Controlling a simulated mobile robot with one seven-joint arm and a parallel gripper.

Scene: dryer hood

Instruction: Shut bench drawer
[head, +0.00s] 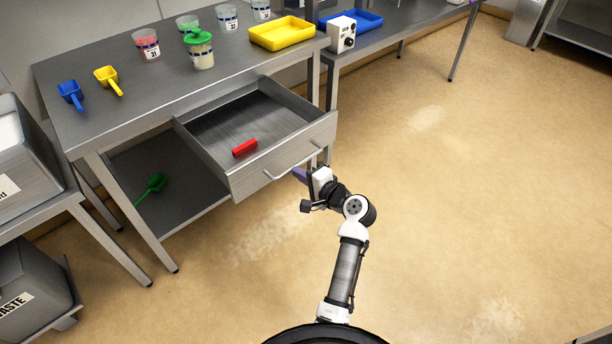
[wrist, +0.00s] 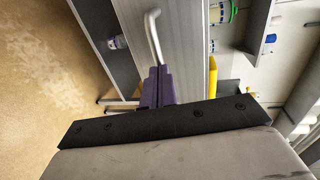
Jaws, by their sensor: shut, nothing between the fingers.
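The bench drawer (head: 283,158) is pulled out from under the grey metal bench (head: 170,78). A red block-like item (head: 244,148) lies inside it. The drawer has a bar handle (head: 294,162) on its front, which also shows in the wrist view (wrist: 153,38). My gripper (head: 298,174) is in front of the drawer, close to the right part of the handle. Its purple fingers (wrist: 157,86) are shut with nothing between them. In the wrist view the fingertips are close to one end of the handle; I cannot tell whether they touch.
On the bench top are a blue scoop (head: 71,94), a yellow scoop (head: 108,80), several jars and a yellow tray (head: 282,33). A green scoop (head: 152,186) lies on the lower shelf. A waste bin (head: 30,285) stands at the left. The floor at the right is clear.

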